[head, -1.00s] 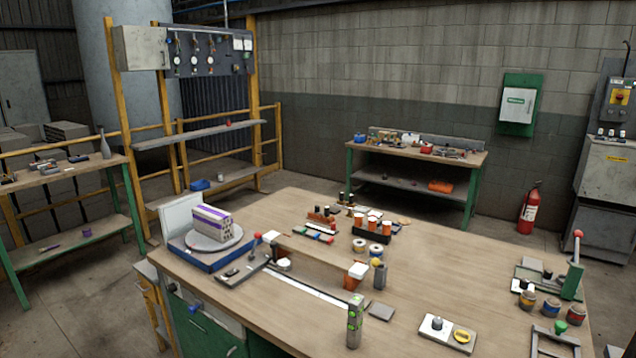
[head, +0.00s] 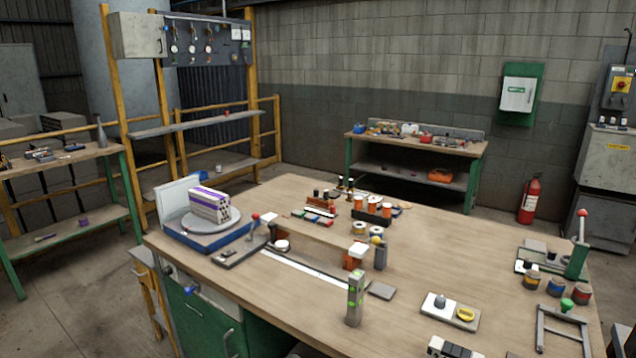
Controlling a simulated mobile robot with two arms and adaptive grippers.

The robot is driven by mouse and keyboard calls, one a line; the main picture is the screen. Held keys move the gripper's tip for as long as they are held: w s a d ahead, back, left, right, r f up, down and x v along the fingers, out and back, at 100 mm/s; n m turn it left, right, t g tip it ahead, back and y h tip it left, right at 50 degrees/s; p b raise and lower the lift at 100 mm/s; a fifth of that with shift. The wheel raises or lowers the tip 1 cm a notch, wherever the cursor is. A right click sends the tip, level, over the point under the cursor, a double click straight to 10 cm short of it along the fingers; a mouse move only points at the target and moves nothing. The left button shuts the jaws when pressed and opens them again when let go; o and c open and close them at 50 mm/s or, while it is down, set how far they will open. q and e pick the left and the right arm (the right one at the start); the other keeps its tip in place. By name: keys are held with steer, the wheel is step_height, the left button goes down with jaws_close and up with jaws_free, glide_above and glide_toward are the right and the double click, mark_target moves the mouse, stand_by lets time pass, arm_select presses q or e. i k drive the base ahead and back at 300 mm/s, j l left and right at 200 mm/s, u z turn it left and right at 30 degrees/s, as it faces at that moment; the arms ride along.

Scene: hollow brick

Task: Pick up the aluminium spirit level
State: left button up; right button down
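The aluminium spirit level (head: 355,299) is a short grey bar with bright green vials. It stands upright on the near part of the wooden workbench (head: 410,262), close to the front edge. Nothing holds it, and it stands apart from the flat grey plate (head: 381,290) to its right. Neither of my grippers is in view.
A long metal strip (head: 305,276) lies behind the level. A block with purple bands (head: 209,204) sits on a round turntable at the left. A white tray (head: 450,312) is to the right, and a dark-and-white object (head: 450,348) is at the bottom edge. Bare wood lies between.

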mark_target(356, 288)
steer(key=z, duration=0.3)
steer(key=i+j+z, duration=0.2)
steer(key=z, duration=0.15)
steer(key=i+j+z, duration=0.2)
steer(key=j+z, duration=0.15)
steer(key=i+j+z, duration=0.1)
steer(key=j+z, duration=0.6)
steer(key=j, duration=0.15)
steer(key=i, duration=0.05)
